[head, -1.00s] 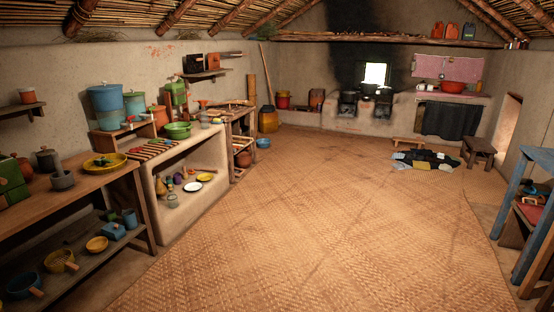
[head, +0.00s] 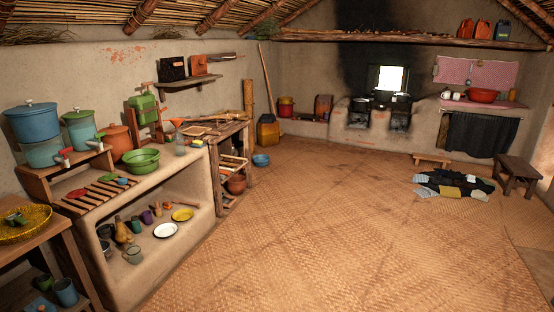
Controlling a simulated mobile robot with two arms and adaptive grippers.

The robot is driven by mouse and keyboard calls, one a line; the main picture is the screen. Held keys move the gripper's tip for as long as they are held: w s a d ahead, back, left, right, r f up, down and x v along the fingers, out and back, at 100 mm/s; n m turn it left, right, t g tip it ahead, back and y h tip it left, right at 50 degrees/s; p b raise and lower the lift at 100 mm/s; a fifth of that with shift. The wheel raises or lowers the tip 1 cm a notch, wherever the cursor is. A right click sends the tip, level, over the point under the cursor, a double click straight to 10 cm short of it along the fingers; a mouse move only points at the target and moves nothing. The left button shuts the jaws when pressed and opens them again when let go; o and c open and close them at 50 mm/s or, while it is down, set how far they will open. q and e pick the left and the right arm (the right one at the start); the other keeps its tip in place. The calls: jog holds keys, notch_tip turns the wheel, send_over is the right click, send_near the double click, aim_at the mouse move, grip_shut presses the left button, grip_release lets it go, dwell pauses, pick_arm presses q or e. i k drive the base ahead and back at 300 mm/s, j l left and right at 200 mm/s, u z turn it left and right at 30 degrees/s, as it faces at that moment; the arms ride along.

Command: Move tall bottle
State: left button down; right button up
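No object stands out clearly as the tall bottle at this distance. On the lower shelf of the mud counter (head: 200,232) at the left stands a yellowish-brown, narrow-necked, bottle-like vessel (head: 122,233). Small dark and purple cups are beside it. On the counter top, a small object, perhaps a jar (head: 197,140), stands near a green bowl (head: 142,160); I cannot tell whether it is a bottle. Neither of my grippers shows in the head view.
A wide woven mat floor (head: 330,220) is open ahead. Dark cloths (head: 453,184) lie on it at the right, near a low stool (head: 432,160) and a wooden stool (head: 517,172). A wooden table with a yellow basket (head: 25,222) stands at the near left.

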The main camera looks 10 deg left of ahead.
aim_at(179, 140)
jog(key=i, duration=2.15)
jog(key=i+u, duration=0.1)
jog(key=i, duration=0.4)
jog(key=i+l+u, duration=0.1)
jog(key=i, duration=0.4)
jog(key=i+l+u, duration=0.15)
jog(key=i, duration=0.3)
jog(key=i+l+u, duration=0.1)
jog(key=i, duration=0.4)
